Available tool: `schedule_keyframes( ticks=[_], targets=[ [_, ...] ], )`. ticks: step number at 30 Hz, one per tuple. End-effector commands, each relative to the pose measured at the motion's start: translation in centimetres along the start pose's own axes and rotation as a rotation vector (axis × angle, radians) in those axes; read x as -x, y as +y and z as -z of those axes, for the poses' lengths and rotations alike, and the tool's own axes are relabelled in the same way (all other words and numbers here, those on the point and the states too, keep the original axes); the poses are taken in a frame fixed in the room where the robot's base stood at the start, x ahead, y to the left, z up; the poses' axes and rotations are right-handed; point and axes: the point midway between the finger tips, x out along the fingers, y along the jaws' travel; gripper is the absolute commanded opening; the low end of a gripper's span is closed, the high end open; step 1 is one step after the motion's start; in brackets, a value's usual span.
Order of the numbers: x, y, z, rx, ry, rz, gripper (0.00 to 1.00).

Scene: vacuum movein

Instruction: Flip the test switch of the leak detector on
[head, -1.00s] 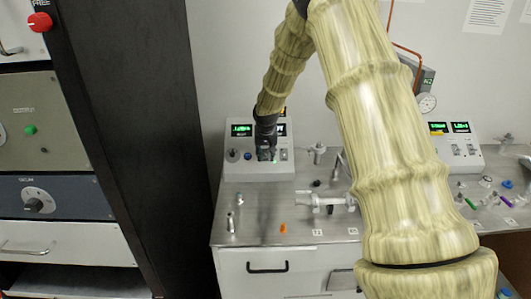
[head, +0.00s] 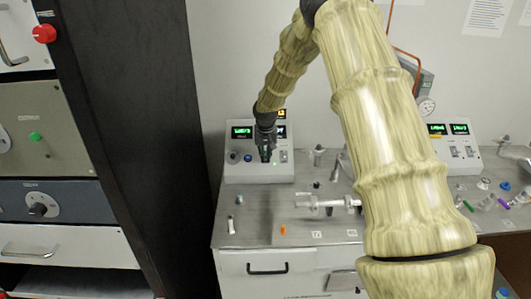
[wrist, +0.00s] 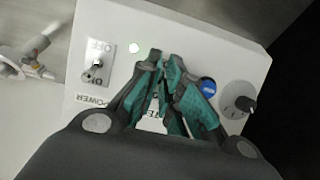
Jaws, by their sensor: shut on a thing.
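The leak detector (head: 232,172) is a pale box with lit green displays at the back left of the bench. My gripper (head: 265,156) is at its front panel. In the wrist view the fingers (wrist: 165,68) are close together over the panel, between the power switch (wrist: 96,68) and a blue button (wrist: 207,87). A partly covered label shows between the fingers. The gripper is shut on what appears to be the test switch; the fingers hide its lever, so I cannot tell its position.
A dark knob (wrist: 246,104) sits at the panel's right in the wrist view. Clear and metal fittings (head: 328,201) and an orange piece (head: 283,229) lie on the bench (head: 262,236). A second console (head: 450,150) stands right. A tall black rack side (head: 145,130) is at left.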

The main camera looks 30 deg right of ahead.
Motion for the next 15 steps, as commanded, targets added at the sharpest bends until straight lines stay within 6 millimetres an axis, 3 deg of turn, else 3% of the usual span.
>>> schedule_keyframes(
  ticks=[15],
  targets=[
    [0.4,0.1,1.4,-0.002,-0.292,0.0,0.0]
  ],
)
